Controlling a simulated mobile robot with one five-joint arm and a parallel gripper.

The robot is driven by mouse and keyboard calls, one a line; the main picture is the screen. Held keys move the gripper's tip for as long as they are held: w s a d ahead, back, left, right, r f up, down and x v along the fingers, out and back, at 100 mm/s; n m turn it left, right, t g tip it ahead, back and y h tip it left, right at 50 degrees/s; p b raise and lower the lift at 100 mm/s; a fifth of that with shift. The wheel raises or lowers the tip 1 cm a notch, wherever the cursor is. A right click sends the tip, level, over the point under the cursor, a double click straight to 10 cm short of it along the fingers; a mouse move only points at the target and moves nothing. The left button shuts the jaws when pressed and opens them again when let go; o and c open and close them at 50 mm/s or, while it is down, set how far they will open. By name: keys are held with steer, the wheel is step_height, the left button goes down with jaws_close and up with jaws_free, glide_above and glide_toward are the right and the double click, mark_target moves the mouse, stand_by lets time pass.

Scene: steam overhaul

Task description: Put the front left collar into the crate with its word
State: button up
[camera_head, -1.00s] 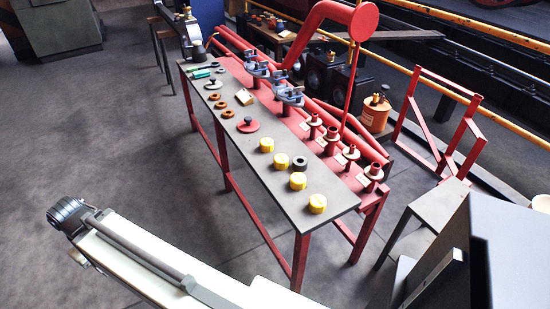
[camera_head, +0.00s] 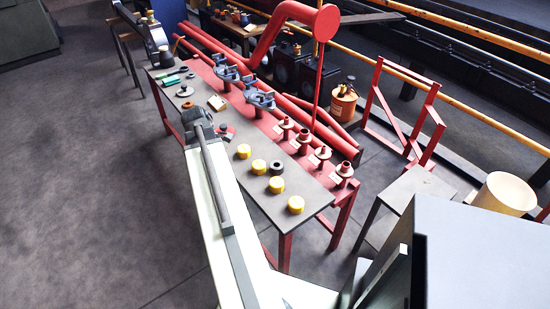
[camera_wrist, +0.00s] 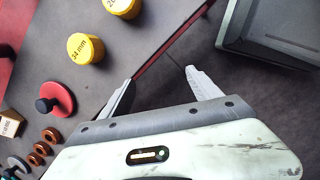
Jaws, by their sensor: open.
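My gripper (camera_wrist: 159,76) is open and empty in the wrist view, its fingers over the bench's edge and the dark floor. In the head view my arm's end overlaps the bench's left edge. Several yellow cylinders stand on the bench; the nearest in the wrist view (camera_wrist: 85,48) reads "24 mm", and another (camera_wrist: 122,8) is cut off at the top. Several red flanged pieces (camera_head: 345,171) stand along the bench's right side. I cannot tell which piece is the collar, nor read a word on any crate.
The grey bench top (camera_head: 265,200) has bare room at its near left edge. A red disc with a black knob (camera_wrist: 55,103) and brown rings (camera_wrist: 40,148) lie left in the wrist view. A dark box (camera_wrist: 275,32) is at upper right. Red pipes (camera_head: 320,130) run behind.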

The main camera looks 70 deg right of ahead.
steer(key=n+p, duration=0.2)
glide_toward(275, 164)
steer(key=a, duration=0.1)
steer(key=f+b, duration=0.2)
steer(key=f, duration=0.1)
steer(key=shift+s+d+f+g+b, duration=0.15)
steer(key=shift+s+f+g+b, duration=0.15)
steer(key=shift+f+g+b, duration=0.1)
steer(key=b+x, duration=0.5)
steer(key=shift+s+d, duration=0.15)
steer(key=shift+d, duration=0.05)
steer(key=shift+r, duration=0.1)
jaws_close()
